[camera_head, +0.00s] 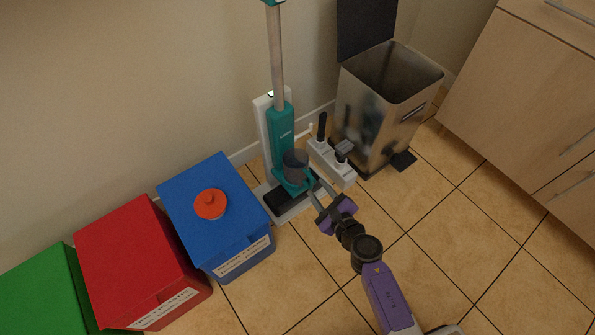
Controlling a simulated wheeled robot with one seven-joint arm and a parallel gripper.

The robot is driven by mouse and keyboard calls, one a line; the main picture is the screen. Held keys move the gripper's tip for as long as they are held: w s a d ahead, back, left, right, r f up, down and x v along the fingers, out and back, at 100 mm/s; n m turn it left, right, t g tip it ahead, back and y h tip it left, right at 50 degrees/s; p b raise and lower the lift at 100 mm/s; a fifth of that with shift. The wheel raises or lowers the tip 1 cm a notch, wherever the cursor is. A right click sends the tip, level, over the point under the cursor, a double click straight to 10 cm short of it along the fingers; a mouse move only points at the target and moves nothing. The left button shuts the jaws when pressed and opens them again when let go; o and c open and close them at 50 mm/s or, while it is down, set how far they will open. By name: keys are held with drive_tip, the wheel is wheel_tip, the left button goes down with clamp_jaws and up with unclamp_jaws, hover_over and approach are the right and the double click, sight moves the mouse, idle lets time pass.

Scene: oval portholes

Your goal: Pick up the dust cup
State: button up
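The dust cup (295,164) is a dark grey translucent cylinder seated on the front of the teal upright vacuum (281,131). The vacuum stands upright on a white dock (284,212) against the wall. My gripper (312,188) reaches in from the lower right, with its fingers just below and right of the cup. The fingers appear spread apart. The small view does not show clearly whether they touch the cup, and nothing is visibly held.
A white holder with dark attachments (332,160) stands close on the right. Behind it is an open metal bin (385,110). A blue box (215,215) with an orange-red knob, a red box (140,262) and a green box (45,292) line the left. Tiled floor at the lower right is clear.

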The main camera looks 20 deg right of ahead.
sight(309, 176)
drive_tip(key=b+x, duration=0.2)
drive_tip(key=x, duration=0.5)
drive_tip(key=shift+w+r, duration=0.1)
drive_tip(key=shift+w, duration=0.15)
drive_tip(key=shift+c, duration=0.5)
clamp_jaws()
idle(0.6)
